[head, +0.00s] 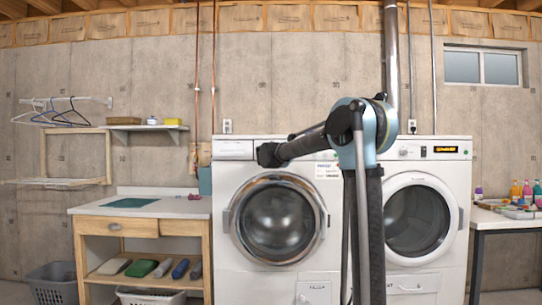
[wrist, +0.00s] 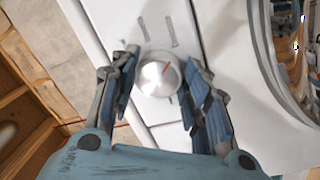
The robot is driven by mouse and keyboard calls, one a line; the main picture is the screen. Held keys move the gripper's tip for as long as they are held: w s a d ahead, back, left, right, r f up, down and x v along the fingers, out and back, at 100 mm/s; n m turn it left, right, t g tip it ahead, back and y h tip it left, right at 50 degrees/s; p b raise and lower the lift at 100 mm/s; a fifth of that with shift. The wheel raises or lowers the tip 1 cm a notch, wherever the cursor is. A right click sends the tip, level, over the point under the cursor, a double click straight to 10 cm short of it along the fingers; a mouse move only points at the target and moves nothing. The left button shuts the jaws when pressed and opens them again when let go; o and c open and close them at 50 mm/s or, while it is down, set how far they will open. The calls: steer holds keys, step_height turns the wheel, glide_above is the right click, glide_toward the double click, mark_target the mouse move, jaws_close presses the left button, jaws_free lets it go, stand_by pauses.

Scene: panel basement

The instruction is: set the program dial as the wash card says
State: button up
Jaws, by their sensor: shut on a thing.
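The program dial (wrist: 152,80) is a round silver knob with a red pointer line, which slants toward the upper right in the wrist view. My gripper (wrist: 161,68) has one finger on each side of the dial and is shut on it. In the head view my gripper (head: 268,155) is at the control panel of the left washer (head: 234,215) and hides the dial. A small printed label (head: 328,170) is on that washer's front, right of the gripper; its text is too small to read, and I cannot tell whether it is the wash card.
The washer's round door (head: 278,222) is shut below the arm. A second machine (head: 455,260) with a lit display (head: 445,149) stands to the right. A wooden workbench (head: 90,209) with baskets below stands left. A side table (head: 500,224) with bottles is at far right.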

stand_by(0.4)
steer(key=o, duration=1.1)
steer(key=shift+w+a+f, duration=0.1)
steer(key=shift+c, duration=0.2)
steer(key=s, duration=1.2)
steer(key=shift+a+f, duration=0.3)
steer(key=shift+f, duration=0.05)
